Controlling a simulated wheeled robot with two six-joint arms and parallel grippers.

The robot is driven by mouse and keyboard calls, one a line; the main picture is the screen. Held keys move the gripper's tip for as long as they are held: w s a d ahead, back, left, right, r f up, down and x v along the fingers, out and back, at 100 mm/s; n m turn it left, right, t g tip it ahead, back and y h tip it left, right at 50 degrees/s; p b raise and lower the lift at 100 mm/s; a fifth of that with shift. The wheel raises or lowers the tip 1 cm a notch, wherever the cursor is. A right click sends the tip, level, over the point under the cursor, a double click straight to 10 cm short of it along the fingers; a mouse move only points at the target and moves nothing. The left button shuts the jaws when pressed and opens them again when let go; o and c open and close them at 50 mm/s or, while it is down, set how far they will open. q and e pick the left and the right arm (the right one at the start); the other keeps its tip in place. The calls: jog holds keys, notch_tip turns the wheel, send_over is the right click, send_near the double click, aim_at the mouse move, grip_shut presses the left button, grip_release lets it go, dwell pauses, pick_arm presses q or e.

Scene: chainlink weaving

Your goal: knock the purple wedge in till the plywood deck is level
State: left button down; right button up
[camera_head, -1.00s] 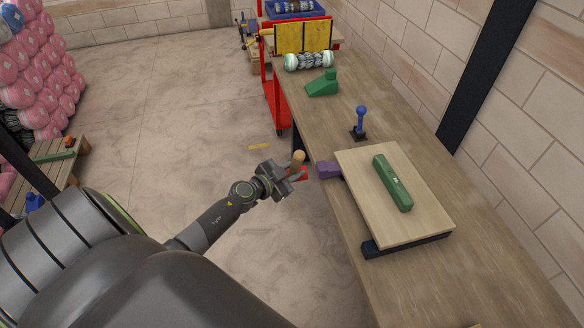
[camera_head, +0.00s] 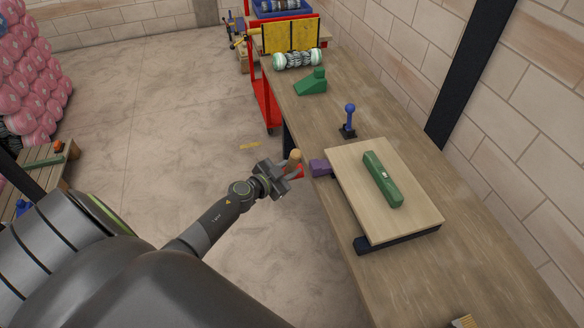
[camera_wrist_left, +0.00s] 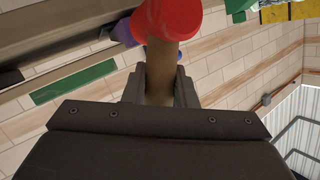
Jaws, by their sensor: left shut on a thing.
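The plywood deck (camera_head: 410,205) lies on the bench with a dark support under its near end. The purple wedge (camera_head: 319,167) sits at the deck's far left edge and sticks out toward the aisle. A green spirit level (camera_head: 382,180) lies on the deck; its bubble is too small to read. My left gripper (camera_wrist_left: 158,90) is shut on the wooden handle of a red-headed mallet (camera_wrist_left: 170,18). In the head view the red head (camera_head: 294,171) is left of the wedge, seemingly a small gap apart. The wedge shows partly behind the head in the wrist view (camera_wrist_left: 122,32). My right gripper is out of view.
A blue-handled tool (camera_head: 349,118) stands beyond the deck and a green wedge-shaped block (camera_head: 312,84) farther off. A brush (camera_head: 463,321) lies at the near bench edge. The aisle floor is clear.

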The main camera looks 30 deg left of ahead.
pick_arm(q)
jog(key=s+a, duration=0.3)
jog(key=shift+s+a, duration=0.15)
jog(key=shift+s, duration=0.25)
dwell(0.3)
jog(key=shift+r, duration=0.2)
